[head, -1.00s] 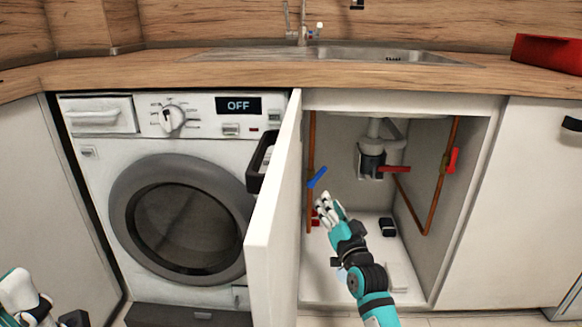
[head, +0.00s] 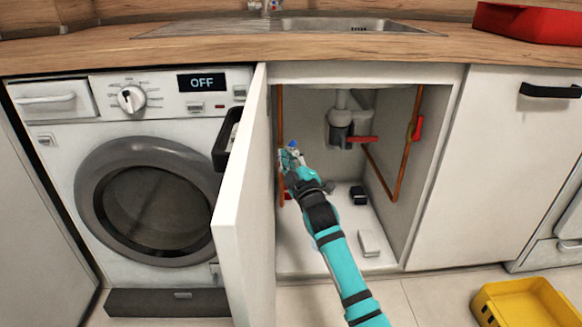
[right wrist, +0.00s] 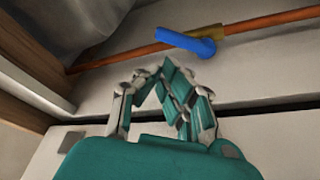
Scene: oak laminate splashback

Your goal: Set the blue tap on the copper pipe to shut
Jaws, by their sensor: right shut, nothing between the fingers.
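The blue tap (head: 293,143) is on the upright copper pipe (head: 280,108) at the left inside the open sink cupboard. My right gripper (head: 288,156) is shut and empty, just below the tap, and hides most of it in the head view. In the right wrist view the blue tap handle (right wrist: 187,42) lies slanted across the copper pipe (right wrist: 125,58), with a brass body (right wrist: 212,31) behind it. The shut fingers (right wrist: 168,78) sit below the handle there, with a small gap in the picture. My left gripper is not in view.
The open white cupboard door (head: 245,205) stands left of my right arm, beside the washing machine (head: 150,200). Inside are a drain trap (head: 341,125), a red handle (head: 362,139) and a red tap (head: 417,128) on the right pipe. A yellow crate (head: 525,303) is on the floor.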

